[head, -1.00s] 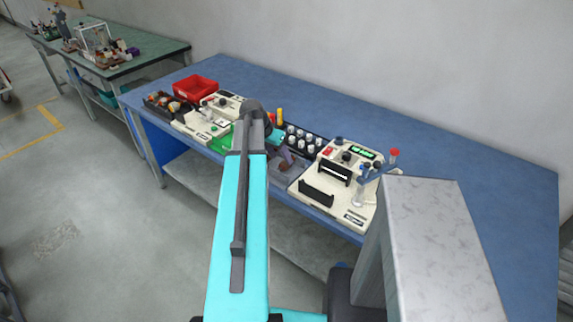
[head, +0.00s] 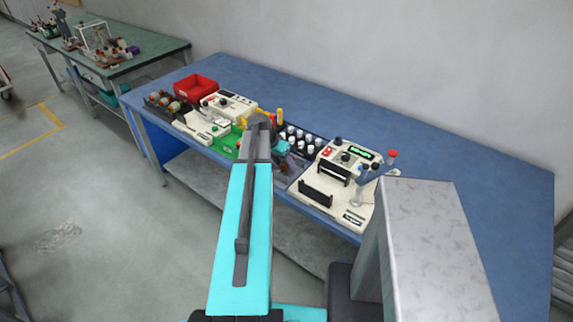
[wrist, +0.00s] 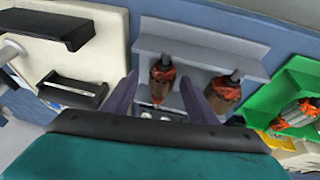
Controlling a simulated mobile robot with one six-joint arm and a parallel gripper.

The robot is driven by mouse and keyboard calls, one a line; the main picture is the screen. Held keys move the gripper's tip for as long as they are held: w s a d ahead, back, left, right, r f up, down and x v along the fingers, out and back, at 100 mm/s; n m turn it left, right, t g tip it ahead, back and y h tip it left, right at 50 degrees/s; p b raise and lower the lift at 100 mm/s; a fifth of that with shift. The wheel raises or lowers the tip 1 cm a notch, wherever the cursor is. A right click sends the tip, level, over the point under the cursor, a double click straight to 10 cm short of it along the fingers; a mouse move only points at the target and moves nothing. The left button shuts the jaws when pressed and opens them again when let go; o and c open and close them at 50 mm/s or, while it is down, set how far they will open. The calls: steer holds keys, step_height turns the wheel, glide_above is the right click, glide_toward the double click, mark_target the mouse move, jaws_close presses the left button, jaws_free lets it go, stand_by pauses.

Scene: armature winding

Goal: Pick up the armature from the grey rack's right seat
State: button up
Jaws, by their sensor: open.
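The grey rack (wrist: 205,55) shows in the wrist view with two armatures, each with a dark shaft and red-brown windings. One armature (wrist: 163,78) is at the picture's left, beside the cream machine; the other armature (wrist: 222,92) is at the picture's right, towards the green tray. My gripper (wrist: 160,82) is open, and its two purple fingers appear on either side of the picture-left armature. I cannot tell how far above it they are. In the head view my gripper (head: 286,160) is over the rack, which is largely hidden by my arm.
A cream machine (head: 343,185) with black brackets stands right of the rack, close to my gripper. A green tray (wrist: 300,75) with another armature is on the rack's other side. White-topped cylinders (head: 300,137) stand behind. The blue table (head: 450,145) is clear at the right.

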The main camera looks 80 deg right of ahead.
mark_target(284, 163)
stand_by(0.3)
steer(key=c, duration=1.3)
steer(key=shift+r, duration=0.15)
steer(key=shift+r+b, duration=0.9)
steer(key=shift+r, duration=0.45)
steer(key=shift+a+r, duration=0.2)
steer(key=w+a+b, duration=0.1)
steer(key=a+b, duration=0.2)
steer(key=a, duration=0.2)
steer(key=w+a+r+b, duration=0.1)
steer(key=a+b, duration=0.2)
steer(key=a, duration=0.1)
steer(key=w+a+b, duration=0.2)
steer(key=a+b, duration=0.1)
steer(key=a, duration=0.2)
steer(key=shift+w+a+r, duration=0.1)
steer(key=shift+a+r, duration=0.1)
steer(key=shift+a, duration=0.1)
steer(key=shift+a+r+b, duration=0.15)
steer(key=shift+b, duration=0.3)
